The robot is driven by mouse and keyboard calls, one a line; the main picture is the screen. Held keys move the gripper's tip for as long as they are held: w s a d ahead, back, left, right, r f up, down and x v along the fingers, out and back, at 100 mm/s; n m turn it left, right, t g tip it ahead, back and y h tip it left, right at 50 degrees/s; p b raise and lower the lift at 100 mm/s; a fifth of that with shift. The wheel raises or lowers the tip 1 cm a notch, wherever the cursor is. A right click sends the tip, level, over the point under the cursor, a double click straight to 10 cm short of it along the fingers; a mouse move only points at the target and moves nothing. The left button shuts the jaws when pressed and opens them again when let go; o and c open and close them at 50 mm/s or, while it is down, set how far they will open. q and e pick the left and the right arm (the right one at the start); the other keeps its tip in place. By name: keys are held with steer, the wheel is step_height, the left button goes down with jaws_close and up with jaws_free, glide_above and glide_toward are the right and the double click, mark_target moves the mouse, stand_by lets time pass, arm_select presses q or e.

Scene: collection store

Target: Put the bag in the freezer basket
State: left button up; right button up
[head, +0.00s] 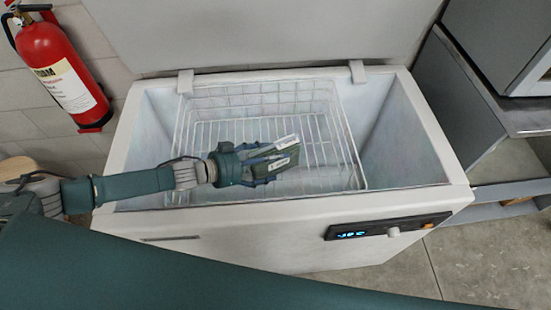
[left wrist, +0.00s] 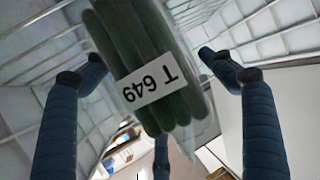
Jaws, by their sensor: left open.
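The bag (head: 284,154) shows in the head view at the end of my left gripper, over the wire basket (head: 345,150) inside the open chest freezer. In the left wrist view the bag (left wrist: 150,60) is clear, with long dark green pieces and a white label reading "T 649" upside down. My left gripper (head: 262,165) is open, its blue fingers spread around the bag; gaps show between the fingers and the bag in the left wrist view. I cannot tell whether the bag rests on the basket floor. My right gripper is not in view.
The freezer's front rim (head: 290,204) lies below my left arm, and its raised lid (head: 260,30) stands behind. A red fire extinguisher (head: 62,70) hangs at the left. A grey cabinet (head: 480,110) stands close on the right. The basket's back part looks empty.

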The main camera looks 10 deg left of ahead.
arm_select(q)
steer(key=v, duration=0.6)
steer(key=shift+r, duration=0.1)
stand_by(0.3)
